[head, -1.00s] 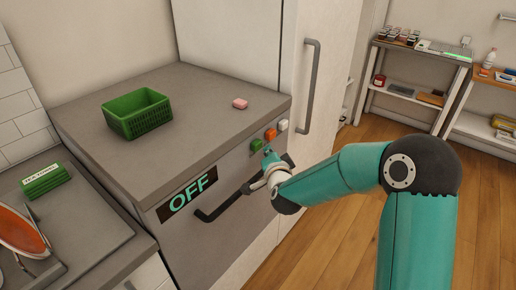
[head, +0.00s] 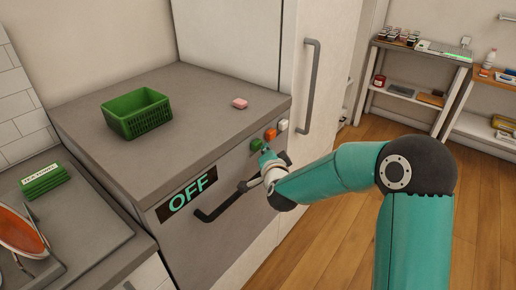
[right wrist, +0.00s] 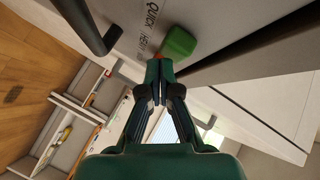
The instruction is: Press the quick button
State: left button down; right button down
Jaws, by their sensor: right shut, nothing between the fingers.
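The front panel carries a green button (head: 256,145), an orange button (head: 270,135) and a white button (head: 282,125) in a row. My right gripper (head: 264,151) is shut and empty, with its tips right at the green button. In the right wrist view the closed fingertips (right wrist: 158,68) are just beside the green button (right wrist: 179,42); I cannot tell whether they touch. The lettering "QUICK" (right wrist: 151,14) is printed on the panel near that button. The display (head: 187,194) reads OFF. My left gripper is not in view.
A dark bar handle (head: 225,206) runs below the buttons, close under my right gripper. A tall cabinet handle (head: 309,85) is to the right.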

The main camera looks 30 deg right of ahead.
jog(key=shift+w+a, duration=0.25)
jog(key=shift+w, duration=0.3)
dwell(0.4)
jog(key=shift+s+d, duration=0.1)
jog(key=shift+s, duration=0.05)
dwell(0.3)
jog(key=shift+s+d+b, duration=0.3)
jog(key=shift+s+b, duration=0.45)
jog(key=shift+s, duration=0.05)
jog(key=s+b, duration=0.1)
jog(key=s+d, duration=0.1)
jog(key=s, duration=0.1)
jog(key=s+d+b, duration=0.1)
jog(key=shift+s+b, duration=0.3)
jog(key=shift+b, duration=0.05)
jog(key=shift+r, duration=0.1)
dwell(0.5)
